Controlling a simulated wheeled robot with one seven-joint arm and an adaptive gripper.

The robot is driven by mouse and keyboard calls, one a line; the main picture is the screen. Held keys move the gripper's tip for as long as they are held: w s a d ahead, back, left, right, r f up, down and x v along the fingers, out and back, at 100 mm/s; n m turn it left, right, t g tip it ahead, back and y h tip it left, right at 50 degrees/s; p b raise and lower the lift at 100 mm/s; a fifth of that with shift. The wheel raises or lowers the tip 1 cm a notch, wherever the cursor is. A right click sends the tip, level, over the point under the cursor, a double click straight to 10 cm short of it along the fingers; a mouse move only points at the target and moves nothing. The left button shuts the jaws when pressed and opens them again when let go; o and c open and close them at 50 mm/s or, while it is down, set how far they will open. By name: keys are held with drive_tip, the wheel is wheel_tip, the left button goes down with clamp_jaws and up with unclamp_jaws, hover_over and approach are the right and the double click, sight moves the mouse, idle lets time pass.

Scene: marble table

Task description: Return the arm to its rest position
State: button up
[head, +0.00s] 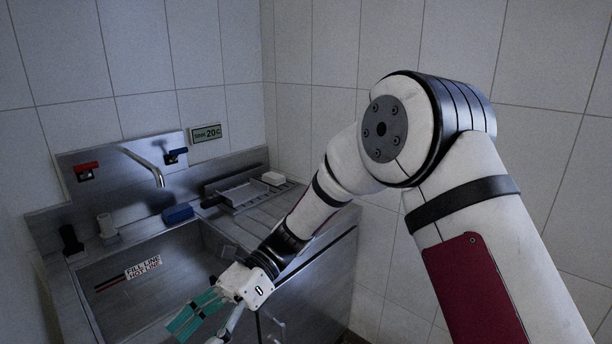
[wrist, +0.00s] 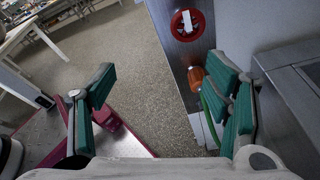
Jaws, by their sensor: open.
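My gripper (head: 198,314) is at the lower middle of the head view, in front of the metal sink's front edge. Its teal fingers point down and to the left. In the wrist view my gripper (wrist: 165,105) is open, with its teal finger pads wide apart and nothing between them. My white arm reaches from the right side of the head view down to the gripper, bent at the elbow.
The sink basin (head: 165,262) has a tap (head: 146,166) above it. A blue block (head: 178,214) and a rack (head: 240,193) are on its ledges. In the wrist view, a red round fitting (wrist: 187,25) and an orange object (wrist: 196,78) are near the right finger. Open floor (wrist: 140,60) shows between the fingers.

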drive_tip(key=s+d+r+n+t+h, duration=0.3)
drive_tip(key=d+n+t, duration=0.1)
drive_tip(key=d, duration=0.8)
drive_tip(key=s+d+r+n+t+h, duration=0.3)
drive_tip(key=d+t, duration=0.3)
drive_tip(key=d, duration=0.6)
drive_tip(key=s+d+r+n+t+h, duration=0.3)
drive_tip(key=s+d+r+n+t, duration=0.1)
drive_tip(key=d, duration=0.9)
drive_tip(key=shift+s+r+n+t, duration=0.3)
drive_tip(key=shift+s+r+t, duration=0.2)
drive_tip(key=shift+r+t, duration=0.25)
